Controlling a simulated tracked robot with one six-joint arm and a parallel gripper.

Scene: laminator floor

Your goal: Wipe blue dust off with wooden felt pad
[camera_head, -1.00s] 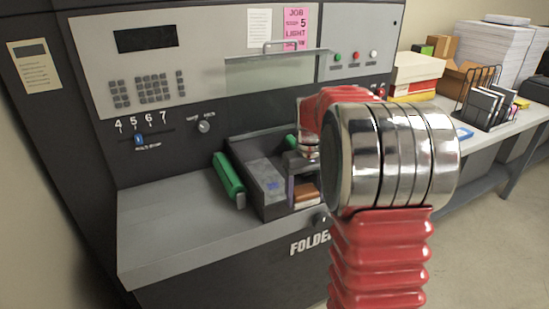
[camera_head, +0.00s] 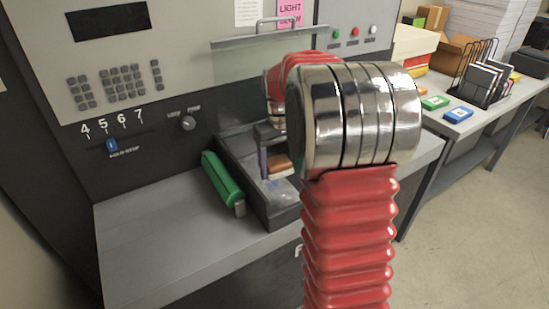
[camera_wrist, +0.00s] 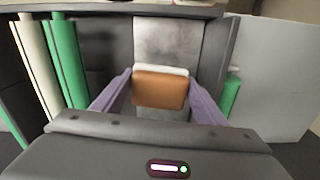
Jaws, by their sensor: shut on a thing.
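The felt pad (camera_wrist: 160,90), a brown wooden block with a white felt edge, is gripped between the purple fingers of my gripper (camera_wrist: 160,92) in the wrist view. In the head view the pad (camera_head: 279,166) shows below my gripper (camera_head: 275,160), over the tray. A small smear of blue dust (camera_head: 273,185) lies on the grey metal plate of the dark tray (camera_head: 258,206), just in front of the pad. Whether the pad touches the plate cannot be told. My arm hides the tray's right part.
Green rollers flank the tray; one (camera_head: 222,180) is at its left. A glass guard (camera_head: 262,58) stands above. Grey bench (camera_head: 150,235) is clear at left. A side table at right holds green (camera_head: 435,102) and blue (camera_head: 458,113) blocks and a wire rack (camera_head: 487,80).

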